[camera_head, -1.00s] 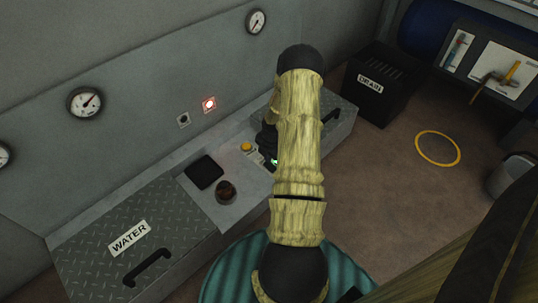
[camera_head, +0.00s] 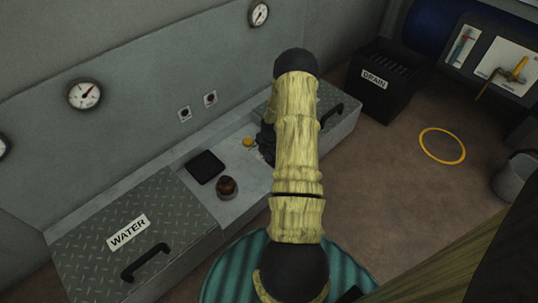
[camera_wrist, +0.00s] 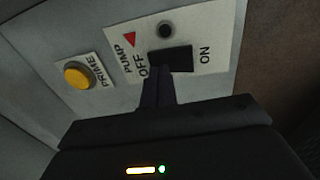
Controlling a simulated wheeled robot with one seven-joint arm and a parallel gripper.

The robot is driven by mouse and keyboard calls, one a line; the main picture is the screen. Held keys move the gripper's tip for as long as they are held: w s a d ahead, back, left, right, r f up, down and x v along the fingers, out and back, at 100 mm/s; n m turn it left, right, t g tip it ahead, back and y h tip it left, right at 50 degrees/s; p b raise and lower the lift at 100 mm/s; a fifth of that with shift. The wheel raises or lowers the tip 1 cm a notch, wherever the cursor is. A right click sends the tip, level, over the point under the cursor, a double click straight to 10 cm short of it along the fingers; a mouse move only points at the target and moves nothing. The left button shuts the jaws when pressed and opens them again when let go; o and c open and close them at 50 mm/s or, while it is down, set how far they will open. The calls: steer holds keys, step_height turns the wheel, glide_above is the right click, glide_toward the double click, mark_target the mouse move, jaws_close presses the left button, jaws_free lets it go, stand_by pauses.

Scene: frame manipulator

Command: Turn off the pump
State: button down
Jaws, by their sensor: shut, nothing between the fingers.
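The pump switch (camera_wrist: 172,58) is a black rocker on a white plate marked PUMP, OFF and ON, seen in the wrist view. My gripper (camera_wrist: 158,78) is shut and empty, with its fingertips at the OFF end of the switch, touching it or very close. A dark round lamp (camera_wrist: 166,31) sits above the switch and is unlit. In the head view my arm hides most of the switch, and my gripper (camera_head: 265,143) shows only as a dark shape behind the arm.
A yellow PRIME button (camera_wrist: 79,75) is left of the switch plate. In the head view a brown knob (camera_head: 227,187) and a black square pad (camera_head: 205,167) lie left of my arm. Gauges (camera_head: 84,94) and small unlit wall lamps (camera_head: 210,99) are behind. The WATER lid (camera_head: 185,207) is at left.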

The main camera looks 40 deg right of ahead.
steer(key=shift+s, duration=0.15)
steer(key=shift+s+r+p, duration=0.15)
steer(key=shift+s+p, duration=0.55)
steer(key=shift+s, duration=0.05)
step_height(320, 180, up, 14)
steer(key=w+p, duration=0.2)
steer(key=p, duration=0.7)
steer(key=shift+p, duration=0.35)
